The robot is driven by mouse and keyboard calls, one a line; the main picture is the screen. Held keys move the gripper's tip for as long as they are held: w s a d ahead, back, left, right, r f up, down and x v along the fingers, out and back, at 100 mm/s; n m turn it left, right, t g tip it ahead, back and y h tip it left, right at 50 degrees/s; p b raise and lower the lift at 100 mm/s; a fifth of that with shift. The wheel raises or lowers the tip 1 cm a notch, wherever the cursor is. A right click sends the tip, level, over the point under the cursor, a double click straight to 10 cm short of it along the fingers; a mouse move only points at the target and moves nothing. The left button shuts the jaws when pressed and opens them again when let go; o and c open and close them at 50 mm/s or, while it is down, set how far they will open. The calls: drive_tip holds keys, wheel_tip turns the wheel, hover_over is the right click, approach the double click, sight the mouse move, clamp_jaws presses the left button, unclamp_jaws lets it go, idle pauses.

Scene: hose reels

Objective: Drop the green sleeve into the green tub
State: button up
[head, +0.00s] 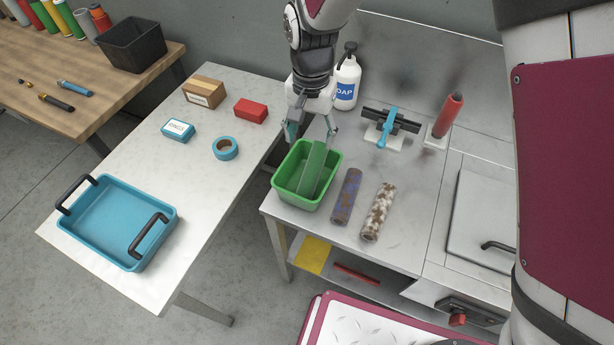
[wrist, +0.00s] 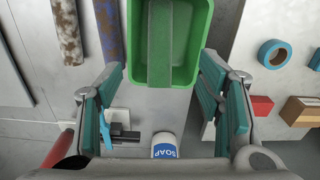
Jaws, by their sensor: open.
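The green tub (head: 281,187) stands on the metal bench, near its left edge. The green sleeve (head: 314,167) is inside the tub, tilted, with its upper end at the back rim. In the wrist view the sleeve (wrist: 160,45) lies lengthwise inside the tub (wrist: 198,40). My gripper (head: 311,132) is open and empty, just behind and above the tub's back rim. In the wrist view its fingers (wrist: 163,95) are spread wide, apart from the sleeve. The sleeve's lower end is inside the tub.
A blue-purple sleeve (head: 347,197) and a rusty white sleeve (head: 378,212) lie right of the tub. A soap bottle (head: 346,84) stands behind my gripper. A blue-handled stand (head: 385,128) and a red cylinder (head: 448,115) are further right. A blue tray (head: 112,222) sits on the left table.

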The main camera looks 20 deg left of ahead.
drive_tip(key=shift+r, duration=2.05)
drive_tip(key=shift+d, duration=0.1)
drive_tip(key=d+r+t+y+b, duration=0.1)
drive_tip(key=d+r+t, duration=0.1)
drive_tip(key=d+r, duration=1.4)
drive_tip(key=s+d+t+b, duration=0.1)
drive_tip(key=s+d, duration=0.5)
drive_tip(key=d, duration=0.3)
drive_tip(key=s+d+r+t+h, duration=0.1)
drive_tip(key=s+d+t, duration=0.1)
drive_tip(key=s+d, duration=0.4)
drive_tip(key=d, duration=0.3)
drive_tip(key=shift+s+r+t+b, duration=0.2)
drive_tip(key=shift+s+t+b, duration=0.1)
drive_tip(key=shift+b, duration=0.1)
drive_tip(key=shift+d, duration=0.15)
